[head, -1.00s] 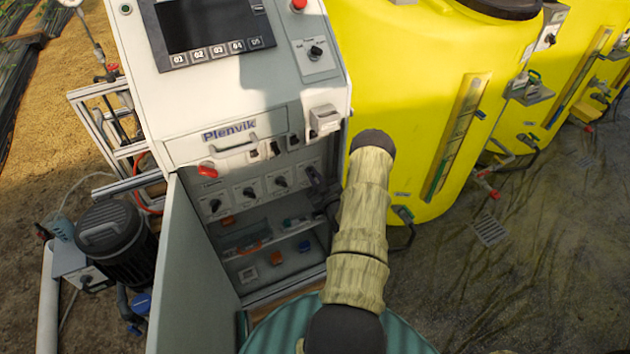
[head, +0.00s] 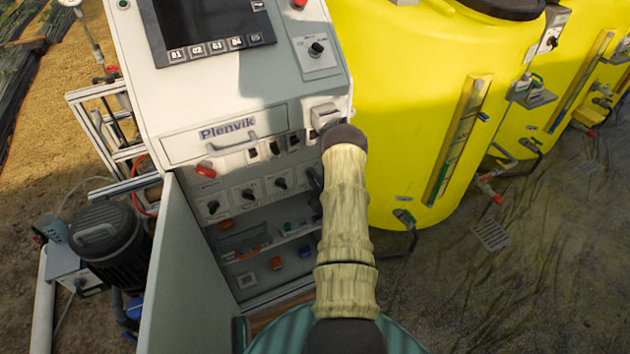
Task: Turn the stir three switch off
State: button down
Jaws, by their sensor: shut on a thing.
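The grey control cabinet (head: 175,95) marked Plenvik stands left of centre with its lower door open. Inside is a row of black rotary switches: a left one (head: 213,207), a middle one (head: 248,194) and one further right (head: 281,184). Their labels are too small to read, so I cannot tell which is stir three. My gripper (head: 315,184) shows only as a dark sliver at the right end of this row. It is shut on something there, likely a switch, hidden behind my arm.
The open door (head: 190,270) juts out on the left of the cabinet. A red knob (head: 205,169) sits above the row. A yellow tank (head: 420,100) stands close on the right. The wet floor (head: 540,270) at lower right is mostly clear.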

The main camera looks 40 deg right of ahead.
jog(key=c, duration=1.5)
grip_release()
jog(key=b+v, duration=0.2)
jog(key=v, duration=1.5)
jog(key=shift+s+a+b, duration=0.15)
jog(key=shift+a+b, duration=0.05)
jog(key=shift+b, duration=0.15)
